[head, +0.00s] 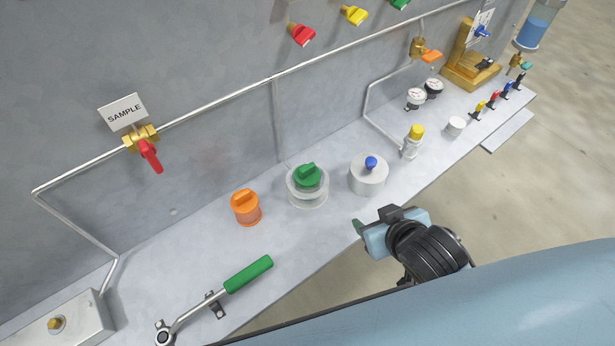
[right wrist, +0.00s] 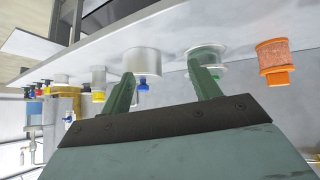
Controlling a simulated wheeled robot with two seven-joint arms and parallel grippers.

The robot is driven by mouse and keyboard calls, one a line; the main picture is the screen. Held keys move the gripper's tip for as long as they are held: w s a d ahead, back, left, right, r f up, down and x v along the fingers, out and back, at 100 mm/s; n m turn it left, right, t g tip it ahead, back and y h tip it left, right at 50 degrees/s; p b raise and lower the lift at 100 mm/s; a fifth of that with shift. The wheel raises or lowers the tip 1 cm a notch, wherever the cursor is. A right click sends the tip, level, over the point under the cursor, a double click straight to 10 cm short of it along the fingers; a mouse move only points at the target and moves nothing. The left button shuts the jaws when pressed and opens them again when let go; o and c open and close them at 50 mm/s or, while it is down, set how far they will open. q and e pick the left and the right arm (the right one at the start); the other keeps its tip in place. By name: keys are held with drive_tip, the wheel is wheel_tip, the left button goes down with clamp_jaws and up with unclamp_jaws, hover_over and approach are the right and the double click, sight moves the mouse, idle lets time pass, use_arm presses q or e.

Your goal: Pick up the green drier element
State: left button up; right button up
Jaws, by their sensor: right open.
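The green drier element (head: 308,178) stands upright on the grey bench, with a green grip on top and a clear round housing or collar around its lower part. It also shows upside down in the right wrist view (right wrist: 206,53), partly hidden behind one finger. My right gripper (head: 359,229) is at the bench's front edge, to the right of and nearer than the green element, apart from it. In the right wrist view its two green fingers (right wrist: 161,70) are spread with nothing between them. My left gripper is not in view.
An orange element (head: 245,208) stands left of the green one, and a white pot with a blue knob (head: 369,175) stands close on its right. A green-handled wrench (head: 240,280) lies at the front left. A pipe (head: 275,110) runs along the wall behind.

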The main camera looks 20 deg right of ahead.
sight(309, 171)
drive_tip(key=w+a+n+t+y, duration=0.1)
drive_tip(key=w+a, duration=0.2)
drive_tip(key=w, duration=0.2)
drive_tip(key=w+a+n+t+y+p, duration=0.1)
drive_tip(key=w+a+t+y, duration=0.1)
drive_tip(key=w, duration=0.4)
drive_tip(key=w+a+f+t+y, duration=0.1)
drive_tip(key=w+a+t+y, duration=0.1)
drive_tip(key=w+a, duration=0.2)
drive_tip(key=shift+w+a+n, duration=0.3)
drive_tip(key=shift+w+n, duration=0.1)
drive_tip(key=shift+w, duration=0.25)
drive_tip(key=shift+c, duration=0.3)
drive_tip(key=shift+r, duration=0.1)
drive_tip(key=c, duration=1.1)
drive_tip(key=shift+o, duration=0.2)
drive_tip(key=shift+p, duration=0.3)
